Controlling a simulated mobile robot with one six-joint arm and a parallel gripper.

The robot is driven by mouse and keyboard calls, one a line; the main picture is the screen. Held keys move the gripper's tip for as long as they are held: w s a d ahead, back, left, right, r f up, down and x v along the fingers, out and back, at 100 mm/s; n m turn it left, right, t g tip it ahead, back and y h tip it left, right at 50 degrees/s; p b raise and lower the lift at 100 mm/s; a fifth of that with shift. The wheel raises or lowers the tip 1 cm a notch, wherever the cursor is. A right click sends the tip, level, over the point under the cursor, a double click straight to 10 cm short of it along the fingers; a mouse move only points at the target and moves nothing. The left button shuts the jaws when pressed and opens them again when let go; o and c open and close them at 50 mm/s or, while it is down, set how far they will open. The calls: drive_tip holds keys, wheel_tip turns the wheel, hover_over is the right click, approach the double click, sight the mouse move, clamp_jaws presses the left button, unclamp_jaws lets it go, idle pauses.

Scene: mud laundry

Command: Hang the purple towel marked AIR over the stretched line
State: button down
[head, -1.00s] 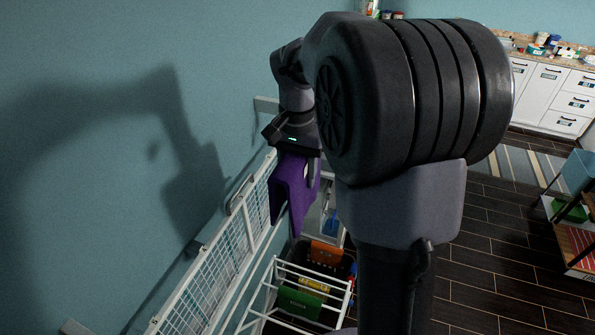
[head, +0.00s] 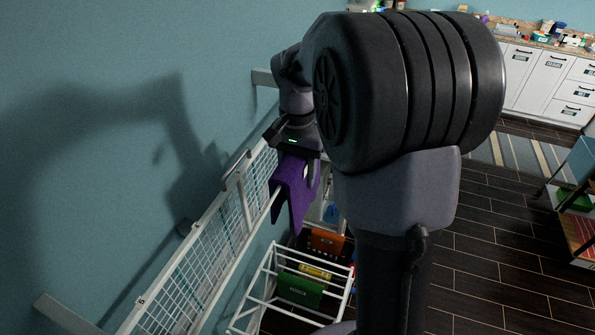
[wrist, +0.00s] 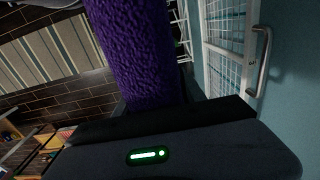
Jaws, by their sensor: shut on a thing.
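The purple towel (head: 290,184) hangs folded from my gripper (head: 300,158), beside the wall rack in the head view. My gripper is shut on its upper part; the fingertips are mostly hidden by the towel and the gripper body. In the wrist view the towel (wrist: 135,50) fills the upper middle, just beyond the dark gripper body. No AIR mark is readable. A thin white rail (head: 240,245) along the rack's outer side runs up to the towel. I cannot tell if the towel touches or lies over it, or if this rail is the line.
A white wire rack (head: 185,285) with a metal handle (head: 235,170) is along the teal wall at left. Below the towel stands a white frame (head: 265,270) with orange, yellow and green items. Open tiled floor (head: 490,240) lies right; white cabinets (head: 540,80) stand far back.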

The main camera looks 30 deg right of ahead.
drive_tip(key=c, duration=0.6)
unclamp_jaws()
drive_tip(key=shift+o, duration=0.4)
drive_tip(key=shift+r+p, duration=3.1)
drive_tip(key=shift+r, duration=0.45)
